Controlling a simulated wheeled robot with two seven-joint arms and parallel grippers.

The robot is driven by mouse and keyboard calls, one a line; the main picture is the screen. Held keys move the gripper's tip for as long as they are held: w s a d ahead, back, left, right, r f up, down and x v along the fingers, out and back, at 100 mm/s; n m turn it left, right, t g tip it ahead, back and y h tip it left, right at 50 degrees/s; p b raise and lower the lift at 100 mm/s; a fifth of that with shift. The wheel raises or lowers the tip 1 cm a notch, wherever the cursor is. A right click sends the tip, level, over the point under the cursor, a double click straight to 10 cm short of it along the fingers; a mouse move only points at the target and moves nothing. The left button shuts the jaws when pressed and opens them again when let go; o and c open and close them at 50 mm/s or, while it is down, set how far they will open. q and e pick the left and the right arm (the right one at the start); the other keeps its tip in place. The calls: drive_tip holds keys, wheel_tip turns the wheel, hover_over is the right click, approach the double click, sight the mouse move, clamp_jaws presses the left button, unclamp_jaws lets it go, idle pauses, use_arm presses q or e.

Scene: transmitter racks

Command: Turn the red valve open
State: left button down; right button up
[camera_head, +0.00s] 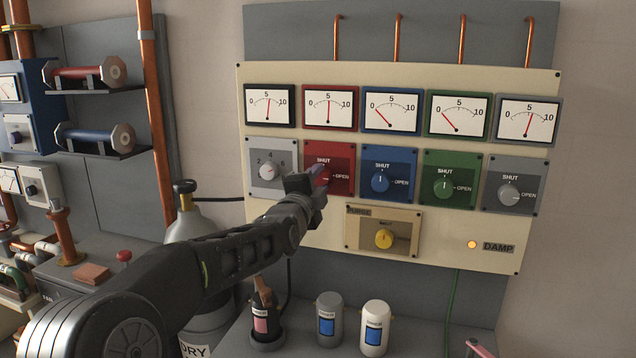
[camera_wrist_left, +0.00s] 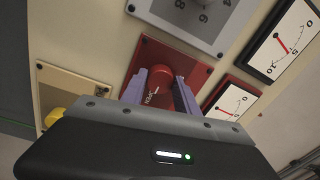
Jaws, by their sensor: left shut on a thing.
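The red valve is a round red knob on a red plate (camera_head: 341,160) in the upper left of the cream panel. The plate is marked SHUT at the top and OPEN at the right. My left gripper (camera_head: 319,179) is at the knob and hides most of it in the head view. In the left wrist view, the red knob (camera_wrist_left: 154,76) sits between the two purple-grey fingers, which are shut on it. The knob's pointer direction is hard to make out. My right gripper is not in view.
A grey numbered knob (camera_head: 267,171) is left of the red plate and a blue knob (camera_head: 380,183) is right of it. A yellow knob (camera_head: 383,239) is below. The red gauge (camera_head: 330,107) above reads about 5. Several canisters stand below the panel.

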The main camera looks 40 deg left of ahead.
use_arm(q)
drive_tip(key=c, duration=0.9)
unclamp_jaws()
drive_tip(key=shift+s, duration=0.15)
drive_tip(key=shift+s+d, duration=0.15)
drive_tip(key=shift+s, duration=0.15)
drive_tip(key=b+v, duration=0.2)
drive_tip(key=v, duration=0.5)
drive_tip(key=shift+f, duration=0.1)
